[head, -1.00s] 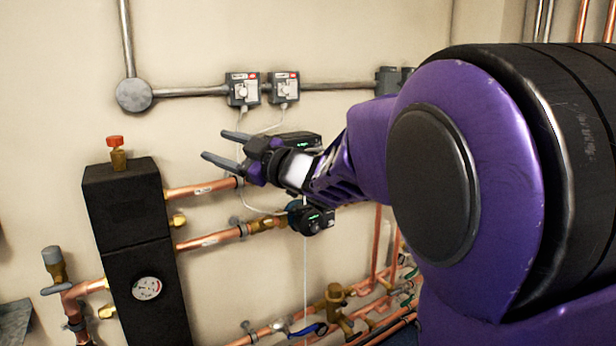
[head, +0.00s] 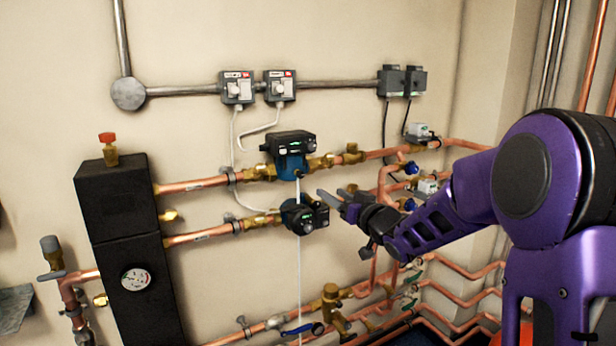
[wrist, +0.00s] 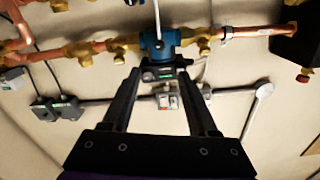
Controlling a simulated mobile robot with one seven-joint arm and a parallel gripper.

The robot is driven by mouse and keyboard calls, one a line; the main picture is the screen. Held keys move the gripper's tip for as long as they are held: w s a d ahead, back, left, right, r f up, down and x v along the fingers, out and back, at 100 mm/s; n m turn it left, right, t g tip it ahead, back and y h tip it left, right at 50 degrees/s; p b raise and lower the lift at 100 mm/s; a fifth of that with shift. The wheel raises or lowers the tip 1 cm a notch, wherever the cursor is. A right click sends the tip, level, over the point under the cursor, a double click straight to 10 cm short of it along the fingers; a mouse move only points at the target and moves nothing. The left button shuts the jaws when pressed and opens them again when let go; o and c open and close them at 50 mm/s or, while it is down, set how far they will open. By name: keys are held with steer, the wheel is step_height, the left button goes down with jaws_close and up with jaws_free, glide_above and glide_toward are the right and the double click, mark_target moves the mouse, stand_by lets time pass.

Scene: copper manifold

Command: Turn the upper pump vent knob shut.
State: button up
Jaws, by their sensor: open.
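The upper pump (head: 288,167) has a blue body and a black control box on top, set in the upper copper line. What looks like its small dark vent knob (head: 300,173) is on the front, too small to read its position. A thin white line hangs from there. In the wrist view the picture is turned over, and the upper pump (wrist: 163,45) shows beyond my fingers. My gripper (head: 331,193) is open and empty, to the right of and slightly below the upper pump, apart from it. In the wrist view, both fingers of my gripper (wrist: 158,75) are spread.
The lower pump (head: 303,216) sits just below, close to my fingertips in the picture. A black manifold block (head: 125,240) with a gauge stands left. Copper pipes and valves run right and below. Switch boxes (head: 238,88) are on the wall above.

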mark_target(302, 175)
steer(key=x, duration=1.6)
steer(key=shift+p, duration=0.35)
jaws_close()
